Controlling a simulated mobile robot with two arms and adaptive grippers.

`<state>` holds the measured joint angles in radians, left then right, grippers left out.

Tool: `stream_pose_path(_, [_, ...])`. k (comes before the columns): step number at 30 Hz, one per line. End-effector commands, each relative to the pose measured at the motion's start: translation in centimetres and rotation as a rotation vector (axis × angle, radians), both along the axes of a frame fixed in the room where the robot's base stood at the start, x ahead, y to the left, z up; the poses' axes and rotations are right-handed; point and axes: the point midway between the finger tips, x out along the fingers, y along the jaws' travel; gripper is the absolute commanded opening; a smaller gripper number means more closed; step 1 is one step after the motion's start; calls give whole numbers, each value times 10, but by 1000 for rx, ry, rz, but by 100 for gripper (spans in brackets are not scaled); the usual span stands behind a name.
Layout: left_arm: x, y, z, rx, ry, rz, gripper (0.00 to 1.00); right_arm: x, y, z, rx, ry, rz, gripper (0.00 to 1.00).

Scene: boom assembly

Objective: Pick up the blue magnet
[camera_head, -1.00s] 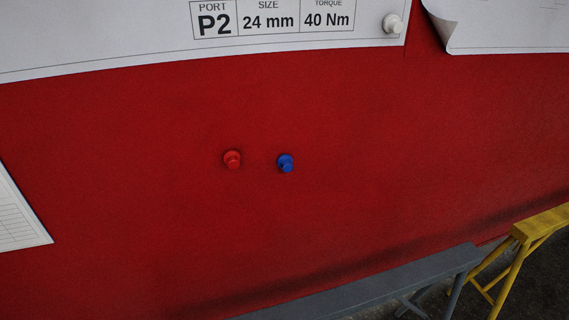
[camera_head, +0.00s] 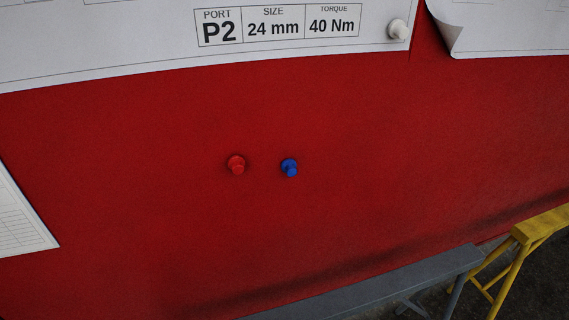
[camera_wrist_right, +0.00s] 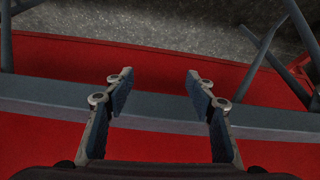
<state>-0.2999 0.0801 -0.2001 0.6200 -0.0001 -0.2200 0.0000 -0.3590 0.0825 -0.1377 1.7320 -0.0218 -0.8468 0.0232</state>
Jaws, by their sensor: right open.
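The blue magnet (camera_head: 289,167) is a small knob-shaped piece stuck on the red surface near the middle of the head view. A similar red magnet (camera_head: 236,164) sits just to its left, with a gap between them. Neither magnet shows in the right wrist view. My right gripper (camera_wrist_right: 158,84) is open and empty in the right wrist view, over a grey beam and the red surface. It is outside the head view, so its distance to the blue magnet cannot be told. My left gripper is in neither view.
A white sheet (camera_head: 130,45) marked P2, 24 mm, 40 Nm hangs above, with a white magnet (camera_head: 397,29) at its right corner. Another sheet (camera_head: 505,25) has a curled corner. A grey trestle (camera_head: 400,283) and yellow trestle (camera_head: 525,238) stand below. Red surface around the magnets is clear.

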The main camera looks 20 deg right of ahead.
Motion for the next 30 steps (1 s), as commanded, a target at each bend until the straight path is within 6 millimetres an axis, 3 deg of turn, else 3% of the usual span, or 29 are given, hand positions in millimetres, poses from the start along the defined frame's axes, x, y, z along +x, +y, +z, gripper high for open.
stream_pose_path(1, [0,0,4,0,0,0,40,47,2,48,14,-125,-13,51])
stream_pose_path(3, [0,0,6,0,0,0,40,96,4,103,33,-279,-28,51])
stream_pose_path(5, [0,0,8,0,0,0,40,133,5,154,50,-412,-39,51])
stream_pose_path(6, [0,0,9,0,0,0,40,154,4,190,60,-499,-46,51])
stream_pose_path(9, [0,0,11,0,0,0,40,191,3,276,86,-699,-62,51])
stream_pose_path(13, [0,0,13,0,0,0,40,213,0,360,110,-887,-74,51])
stream_pose_path(15, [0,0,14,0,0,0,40,218,-1,387,118,-949,-78,51])
stream_pose_path(18, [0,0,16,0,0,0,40,223,-2,407,123,-991,-80,51])
stream_pose_path(30, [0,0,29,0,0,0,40,257,-4,407,122,-995,-80,51])
